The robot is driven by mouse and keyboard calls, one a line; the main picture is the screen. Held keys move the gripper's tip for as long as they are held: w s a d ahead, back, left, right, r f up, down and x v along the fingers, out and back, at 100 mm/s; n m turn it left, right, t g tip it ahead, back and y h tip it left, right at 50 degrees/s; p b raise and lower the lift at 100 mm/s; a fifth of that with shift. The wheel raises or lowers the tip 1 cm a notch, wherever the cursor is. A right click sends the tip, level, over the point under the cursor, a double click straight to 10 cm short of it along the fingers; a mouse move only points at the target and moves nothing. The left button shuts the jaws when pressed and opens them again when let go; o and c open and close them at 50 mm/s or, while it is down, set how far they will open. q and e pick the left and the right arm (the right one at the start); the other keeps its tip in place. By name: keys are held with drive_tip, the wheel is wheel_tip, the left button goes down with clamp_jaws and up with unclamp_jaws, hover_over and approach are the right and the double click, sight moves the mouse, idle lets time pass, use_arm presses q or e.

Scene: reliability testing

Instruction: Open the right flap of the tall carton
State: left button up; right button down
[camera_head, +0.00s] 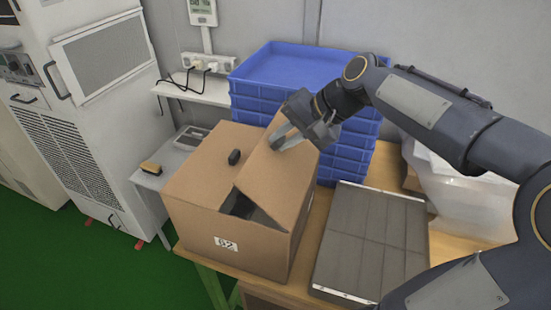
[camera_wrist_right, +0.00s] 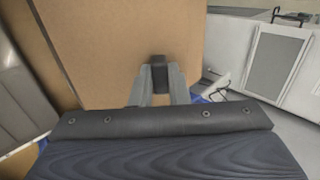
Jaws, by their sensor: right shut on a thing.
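The tall carton (camera_head: 230,235) is a brown cardboard box marked 62, standing on a wooden table. Its left flap (camera_head: 208,160) lies flat and has a small black handle (camera_head: 234,157). Its right flap (camera_head: 273,175) is tilted up, with a dark gap into the box below it at the front. My right gripper (camera_head: 284,138) is at the upper part of this flap. In the right wrist view my right gripper (camera_wrist_right: 158,88) is shut on the right flap's black handle (camera_wrist_right: 159,73), against the brown cardboard (camera_wrist_right: 110,40). My left gripper is not in view.
Stacked blue crates (camera_head: 300,70) stand right behind the carton. A grey panelled case (camera_head: 370,240) lies on the table to its right, with a translucent bag (camera_head: 455,200) beyond. A grey cabinet (camera_head: 80,110) and small side table (camera_head: 150,180) stand left.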

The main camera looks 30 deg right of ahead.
drive_tip(key=s+d+t+y+b, duration=0.6)
drive_tip(key=s+d+t+b, duration=0.1)
drive_tip(key=b, duration=1.3)
drive_tip(key=shift+s+d+f+y, duration=0.15)
drive_tip(key=shift+s+d+y, duration=0.3)
drive_tip(key=shift+s, duration=0.6)
drive_tip(key=c, duration=1.4)
unclamp_jaws()
drive_tip(key=v, duration=0.7)
drive_tip(key=shift+s+d+p, duration=0.2)
drive_tip(key=shift+s+p, duration=0.1)
drive_tip(key=shift+s, duration=0.05)
